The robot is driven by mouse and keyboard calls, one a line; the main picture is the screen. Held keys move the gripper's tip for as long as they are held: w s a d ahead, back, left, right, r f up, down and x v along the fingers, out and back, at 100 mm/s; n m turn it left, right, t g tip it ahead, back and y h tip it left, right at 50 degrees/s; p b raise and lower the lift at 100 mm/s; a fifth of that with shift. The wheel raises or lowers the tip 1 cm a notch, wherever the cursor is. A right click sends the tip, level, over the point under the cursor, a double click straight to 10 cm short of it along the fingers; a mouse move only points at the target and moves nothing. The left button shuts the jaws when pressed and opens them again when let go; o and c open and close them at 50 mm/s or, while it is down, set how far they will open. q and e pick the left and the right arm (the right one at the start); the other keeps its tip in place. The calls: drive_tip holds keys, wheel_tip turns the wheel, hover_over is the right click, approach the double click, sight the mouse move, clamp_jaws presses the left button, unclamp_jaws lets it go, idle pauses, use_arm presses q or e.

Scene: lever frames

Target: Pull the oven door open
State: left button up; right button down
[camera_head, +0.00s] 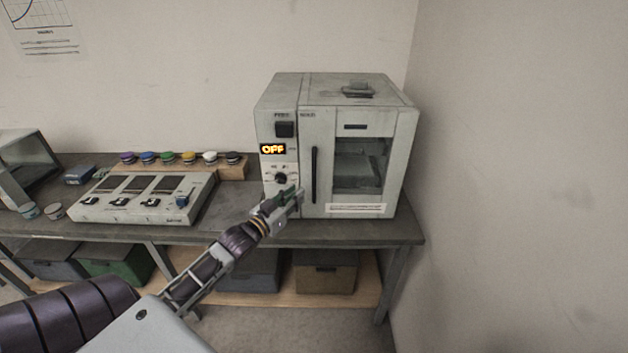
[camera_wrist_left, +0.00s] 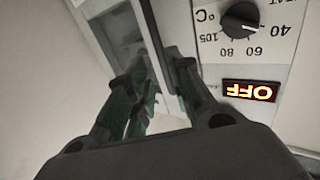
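The oven (camera_head: 338,150) is a light grey box on the bench, and its door (camera_head: 390,160) with a dark window looks shut. A dark vertical handle (camera_head: 314,175) stands on the door's left edge; it also shows as a dark bar in the left wrist view (camera_wrist_left: 154,35). My left gripper (camera_head: 298,192) is close to the handle's lower part. In the wrist view its fingers (camera_wrist_left: 165,75) are apart, with the bar lined up between them. I cannot tell whether they touch it. My right gripper is not in view.
The oven's panel has a lit OFF display (camera_head: 273,149) and a knob (camera_head: 281,178) close beside my left gripper. A switch box (camera_head: 145,198) and a row of coloured buttons (camera_head: 188,158) lie to the left. A bare wall (camera_head: 520,150) rises at the right.

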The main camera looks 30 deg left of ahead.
sight(313, 181)
use_arm(q)
drive_tip(key=shift+w+d+p, duration=0.15)
drive_tip(key=shift+w+p, duration=0.1)
drive_tip(key=shift+w, duration=2.5)
drive_tip(key=shift+w+d+p, duration=0.1)
drive_tip(key=shift+w+p, duration=0.1)
drive_tip(key=shift+w, duration=2.55)
clamp_jaws()
